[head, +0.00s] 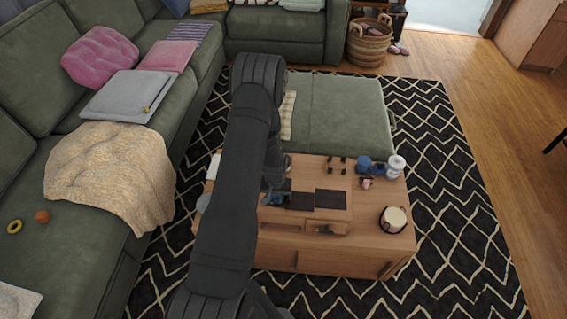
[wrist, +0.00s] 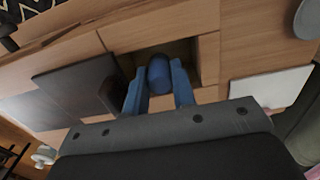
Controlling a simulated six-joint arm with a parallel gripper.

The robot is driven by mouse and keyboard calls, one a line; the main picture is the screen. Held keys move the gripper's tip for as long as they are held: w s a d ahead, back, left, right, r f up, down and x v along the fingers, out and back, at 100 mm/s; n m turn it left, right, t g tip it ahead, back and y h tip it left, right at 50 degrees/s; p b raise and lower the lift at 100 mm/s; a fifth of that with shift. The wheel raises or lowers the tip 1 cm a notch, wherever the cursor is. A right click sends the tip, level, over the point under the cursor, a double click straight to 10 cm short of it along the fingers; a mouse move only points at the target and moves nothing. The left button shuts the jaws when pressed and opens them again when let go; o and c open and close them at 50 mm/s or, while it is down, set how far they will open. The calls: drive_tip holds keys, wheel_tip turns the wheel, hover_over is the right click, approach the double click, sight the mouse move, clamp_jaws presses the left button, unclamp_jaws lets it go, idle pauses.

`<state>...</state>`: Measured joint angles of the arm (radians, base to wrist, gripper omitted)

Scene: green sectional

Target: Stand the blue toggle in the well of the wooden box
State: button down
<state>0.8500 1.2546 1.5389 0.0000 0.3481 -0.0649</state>
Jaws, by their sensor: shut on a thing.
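The blue toggle (wrist: 158,76) shows in the wrist view as a short rounded cylinder between the two blue fingers. My gripper (wrist: 159,88) is shut on it. The wooden box (wrist: 208,58) has pale walls around a dark well. The toggle and fingertips overlap the well's opening in this view. I cannot tell how deep the toggle is or whether it touches the floor of the well.
The wooden table (head: 285,260) carries dark flat squares (head: 330,199), a blue mug (head: 363,165), a white-lidded jar (head: 396,166) and a candle jar (head: 393,219). A pale flat panel (wrist: 268,87) lies right of the box in the wrist view. The green sofa stands left.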

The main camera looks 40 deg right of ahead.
drive_tip(key=shift+f, duration=0.35)
idle(0.3)
drive_tip(key=shift+f, duration=0.55)
drive_tip(key=shift+f, duration=0.3)
drive_tip(key=shift+f, duration=0.3)
drive_tip(key=c, duration=1.1)
unclamp_jaws()
drive_tip(key=shift+r, duration=0.15)
drive_tip(key=shift+r, duration=4.45)
drive_tip(key=shift+f, duration=0.1)
